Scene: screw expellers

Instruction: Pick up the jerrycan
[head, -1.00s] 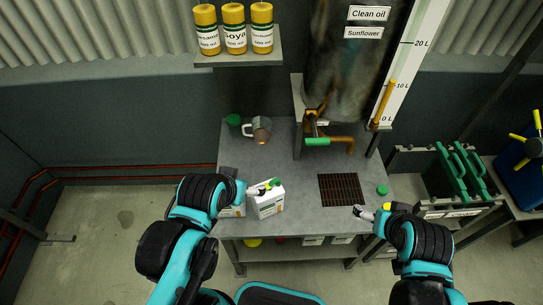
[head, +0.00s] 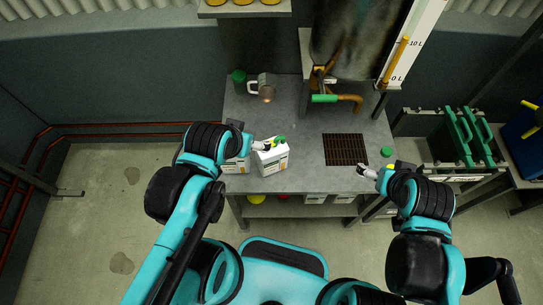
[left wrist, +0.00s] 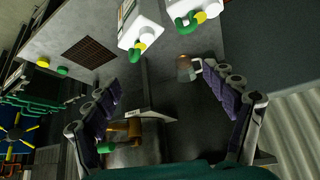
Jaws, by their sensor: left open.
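A white jerrycan (head: 273,161) with a label and a green-and-yellow top stands at the front of the grey workbench. A second white jerrycan (head: 238,165) stands to its left, partly hidden by my left arm. Both show at the top of the left wrist view, one nearer the middle (left wrist: 136,28) and one to its right (left wrist: 182,12). My left gripper (head: 262,146) is open, its tips at the top of the first can in the head view. I cannot tell whether they touch it. My right gripper (head: 367,171) is by the bench's front right, its jaw state unclear.
A metal mug (head: 266,88) and a green-lidded container (head: 238,77) stand at the back of the bench (head: 300,170). A dark grate (head: 345,149) lies right of the cans. A tap (head: 325,98) is under the tank.

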